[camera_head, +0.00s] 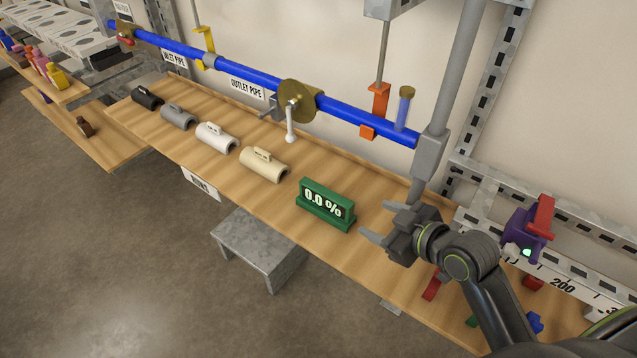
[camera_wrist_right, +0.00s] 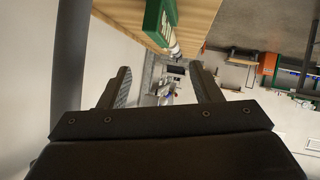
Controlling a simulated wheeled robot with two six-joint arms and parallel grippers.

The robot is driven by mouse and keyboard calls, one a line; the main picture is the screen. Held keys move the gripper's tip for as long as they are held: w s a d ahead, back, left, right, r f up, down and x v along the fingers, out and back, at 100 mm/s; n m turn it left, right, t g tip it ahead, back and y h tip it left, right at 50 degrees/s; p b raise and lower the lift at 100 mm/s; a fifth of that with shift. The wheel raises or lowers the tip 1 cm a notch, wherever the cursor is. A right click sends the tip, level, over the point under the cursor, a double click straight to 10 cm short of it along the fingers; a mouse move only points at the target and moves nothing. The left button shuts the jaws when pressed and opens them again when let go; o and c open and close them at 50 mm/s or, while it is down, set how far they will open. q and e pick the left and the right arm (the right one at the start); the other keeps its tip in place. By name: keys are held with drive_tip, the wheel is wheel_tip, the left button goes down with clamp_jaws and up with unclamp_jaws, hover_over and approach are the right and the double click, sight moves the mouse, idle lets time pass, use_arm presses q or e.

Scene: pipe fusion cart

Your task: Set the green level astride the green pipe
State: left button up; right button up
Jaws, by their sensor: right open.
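The green level (camera_head: 325,206), with a display reading 0.0 %, stands upright on the wooden bench, left of my right gripper. It also shows at the top of the right wrist view (camera_wrist_right: 154,22). My right gripper (camera_head: 368,222) is open and empty, with its fingers pointing left toward the level and apart from it. It also shows in the right wrist view (camera_wrist_right: 160,88). No green pipe is seen; the long pipe (camera_head: 235,76) above the bench is blue. My left gripper is not in view.
Several saddle-shaped pieces, black, grey, white and beige (camera_head: 264,164), sit in a row on the wooden bench (camera_head: 290,225). A grey post (camera_head: 447,95) rises close behind my right gripper. A purple device (camera_head: 524,232) stands on the metal rail at right.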

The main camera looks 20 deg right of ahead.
drive_tip(key=w, duration=0.2)
approach(331, 197)
drive_tip(key=w, duration=0.1)
drive_tip(key=shift+f+x, duration=0.25)
drive_tip(key=shift+x, duration=4.55)
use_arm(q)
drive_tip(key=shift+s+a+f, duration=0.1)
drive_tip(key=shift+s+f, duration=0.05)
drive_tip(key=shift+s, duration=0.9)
use_arm(e)
drive_tip(key=shift+a, duration=0.1)
drive_tip(key=shift+c, duration=0.2)
drive_tip(key=shift+s, duration=0.1)
clamp_jaws()
